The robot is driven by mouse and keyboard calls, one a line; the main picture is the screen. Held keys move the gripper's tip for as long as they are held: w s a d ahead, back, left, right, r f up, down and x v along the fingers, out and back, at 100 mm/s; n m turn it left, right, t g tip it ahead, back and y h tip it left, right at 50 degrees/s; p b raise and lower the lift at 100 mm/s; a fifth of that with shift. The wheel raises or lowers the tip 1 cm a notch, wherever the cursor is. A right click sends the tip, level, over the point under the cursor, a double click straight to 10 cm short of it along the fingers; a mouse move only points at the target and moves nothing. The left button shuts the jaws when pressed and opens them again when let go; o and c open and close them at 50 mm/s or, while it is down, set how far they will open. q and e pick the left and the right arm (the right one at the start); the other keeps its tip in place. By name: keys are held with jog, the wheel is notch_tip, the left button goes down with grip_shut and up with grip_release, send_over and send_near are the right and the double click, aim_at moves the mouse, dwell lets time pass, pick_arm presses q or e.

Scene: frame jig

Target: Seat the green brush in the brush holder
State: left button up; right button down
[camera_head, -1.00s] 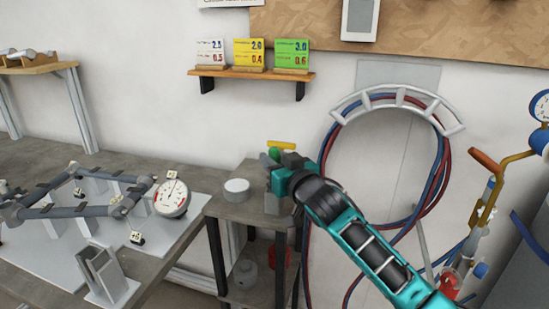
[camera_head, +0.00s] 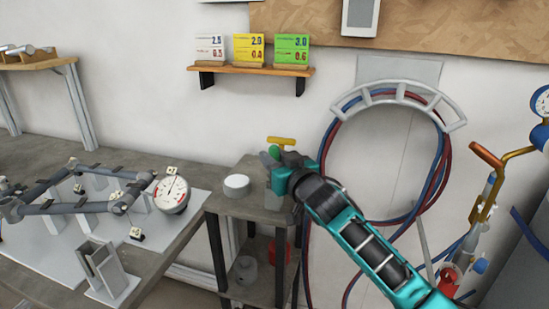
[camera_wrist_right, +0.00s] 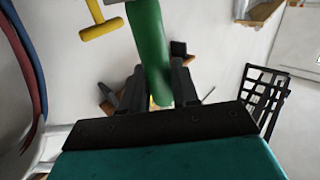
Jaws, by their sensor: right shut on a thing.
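The green brush (camera_wrist_right: 148,50) shows in the right wrist view as a thick green handle between my right fingers. In the head view only a small green part (camera_head: 274,152) shows beside the gripper. My right gripper (camera_head: 276,168) is shut on it, above the small side table. A grey block (camera_head: 276,202) on that table, partly behind my gripper, may be the brush holder. A yellow T-shaped handle (camera_head: 281,141) stands just behind; it also shows in the right wrist view (camera_wrist_right: 100,27). The brush's lower end is hidden. My left gripper is not in view.
A white round puck (camera_head: 236,182) sits left of the gripper on the side table (camera_head: 235,207). A workbench with a tube frame (camera_head: 80,209), a dial gauge (camera_head: 172,193) and a grey slotted stand (camera_head: 102,265) is at left. Red and blue hoses (camera_head: 438,180) hang at right.

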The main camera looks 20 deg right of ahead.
jog(key=shift+f, duration=0.4)
jog(key=c, duration=0.8)
grip_release()
jog(key=shift+o, duration=0.2)
jog(key=shift+s+d, duration=0.1)
jog(key=shift+s, duration=0.3)
jog(key=s+d, duration=0.2)
jog(key=s, duration=1)
jog(key=shift+d, duration=0.15)
